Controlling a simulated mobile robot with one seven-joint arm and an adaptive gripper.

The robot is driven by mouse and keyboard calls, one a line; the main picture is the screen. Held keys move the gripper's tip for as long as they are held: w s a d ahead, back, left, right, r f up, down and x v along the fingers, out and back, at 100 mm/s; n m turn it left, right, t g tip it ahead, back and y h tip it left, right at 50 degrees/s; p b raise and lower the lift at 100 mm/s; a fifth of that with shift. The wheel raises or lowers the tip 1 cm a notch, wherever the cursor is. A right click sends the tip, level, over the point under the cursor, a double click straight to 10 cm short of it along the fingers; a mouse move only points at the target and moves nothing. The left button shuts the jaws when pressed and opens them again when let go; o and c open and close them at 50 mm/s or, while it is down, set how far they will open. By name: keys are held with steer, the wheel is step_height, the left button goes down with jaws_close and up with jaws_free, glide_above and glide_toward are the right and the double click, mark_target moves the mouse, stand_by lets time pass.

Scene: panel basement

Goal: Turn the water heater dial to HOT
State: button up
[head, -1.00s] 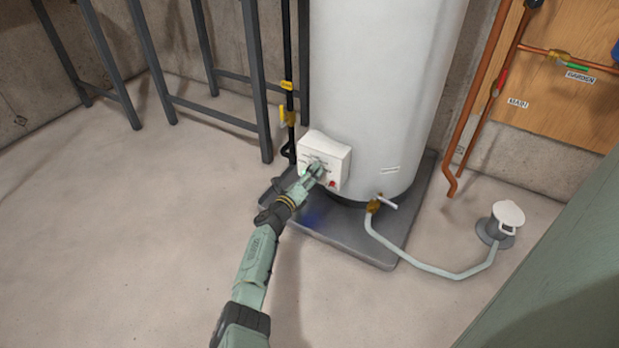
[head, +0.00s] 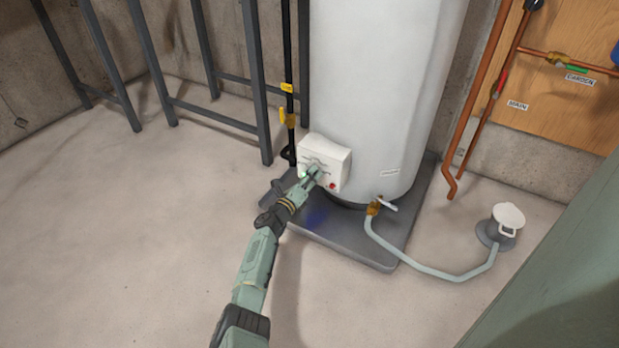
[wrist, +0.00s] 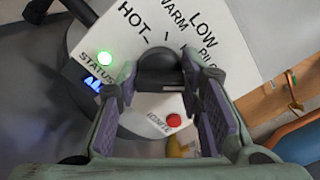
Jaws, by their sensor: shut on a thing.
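The water heater (head: 385,85) is a tall white tank with a white control box (head: 335,158) low on its front. In the wrist view the box face (wrist: 235,25) carries the words HOT, WARM, LOW and a partly hidden PILOT around a dark dial (wrist: 160,65). My gripper (wrist: 160,80) has its two padded fingers on either side of the dial, shut on it. HOT lies up and left of the dial in this view. I cannot make out the dial's pointer. In the head view my gripper (head: 311,177) covers the dial.
A green status light (wrist: 105,58), a blue glow and a red ignite button (wrist: 174,121) are on the box. A drain valve (head: 375,206) and hose (head: 430,272) lie right of the box. A dark metal frame (head: 255,80) stands left. The floor at left is clear.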

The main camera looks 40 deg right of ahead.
steer(key=n, duration=0.6)
steer(key=n+p, duration=0.1)
steer(key=n, duration=0.5)
steer(key=shift+r, duration=0.1)
steer(key=n+p, duration=0.1)
steer(key=n, duration=0.5)
steer(key=shift+n, duration=0.3)
steer(key=n, duration=0.5)
steer(key=shift+p, duration=0.35)
steer(key=o, duration=1.1)
steer(key=shift+o, duration=0.2)
